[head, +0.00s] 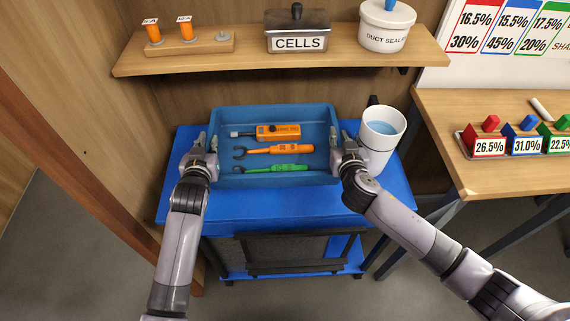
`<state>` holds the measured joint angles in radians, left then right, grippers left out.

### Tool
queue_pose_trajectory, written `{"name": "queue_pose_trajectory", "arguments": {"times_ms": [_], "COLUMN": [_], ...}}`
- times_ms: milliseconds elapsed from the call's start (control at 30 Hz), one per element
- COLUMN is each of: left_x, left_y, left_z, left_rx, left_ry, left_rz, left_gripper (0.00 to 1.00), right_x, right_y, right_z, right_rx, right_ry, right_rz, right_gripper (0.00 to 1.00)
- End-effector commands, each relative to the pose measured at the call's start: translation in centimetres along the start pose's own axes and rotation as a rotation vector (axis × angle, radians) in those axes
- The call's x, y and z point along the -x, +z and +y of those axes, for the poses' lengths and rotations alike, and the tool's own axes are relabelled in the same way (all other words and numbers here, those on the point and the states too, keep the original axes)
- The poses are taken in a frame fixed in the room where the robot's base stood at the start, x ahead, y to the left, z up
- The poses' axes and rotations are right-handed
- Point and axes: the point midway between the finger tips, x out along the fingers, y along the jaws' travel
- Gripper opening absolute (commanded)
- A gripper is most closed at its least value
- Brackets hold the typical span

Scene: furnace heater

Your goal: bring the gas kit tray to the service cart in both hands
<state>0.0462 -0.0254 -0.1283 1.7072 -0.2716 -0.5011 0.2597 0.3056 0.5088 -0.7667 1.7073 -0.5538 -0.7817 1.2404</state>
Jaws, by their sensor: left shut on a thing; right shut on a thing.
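The gas kit tray (232,177) is a blue rectangular tray with an orange tool (285,132), an orange wrench (280,150) and a green wrench (285,168) lying in it. It is at or just above the blue top of a cart (270,205); I cannot tell whether it touches. My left gripper (203,146) is shut on the tray's left wall. My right gripper (343,144) is shut on its right wall. The fingertips are small and partly hidden against the walls.
A white cup (380,138) stands close to the right of the tray. A wooden shelf (240,58) above holds a CELLS box (297,32) and a white duct sealant pot (387,26). A wooden table (440,120) is at right, a wooden post (60,150) at left. Bare cart top shows in front.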

Motion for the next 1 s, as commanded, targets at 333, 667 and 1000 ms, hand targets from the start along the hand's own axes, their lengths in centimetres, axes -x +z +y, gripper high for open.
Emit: {"name": "queue_pose_trajectory", "arguments": {"times_ms": [333,667,1000], "left_x": [0.0,-0.4,-0.9], "left_y": [-0.3,0.8,2.4], "left_z": [-0.1,-0.1,-0.1], "left_rx": [-0.002,-0.002,-0.002], "left_ry": [-0.001,-0.001,-0.001], "left_rz": [0.009,0.009,0.009], "left_gripper": [0.00,0.00,0.00], "right_x": [-0.1,-0.4,-0.9], "right_y": [-0.3,0.8,2.4], "right_z": [0.1,0.1,0.1], "right_rx": [0.002,0.002,0.002], "right_ry": [0.001,0.001,0.001], "right_rz": [0.007,0.007,0.007], "right_gripper": [0.00,0.00,0.00]}}
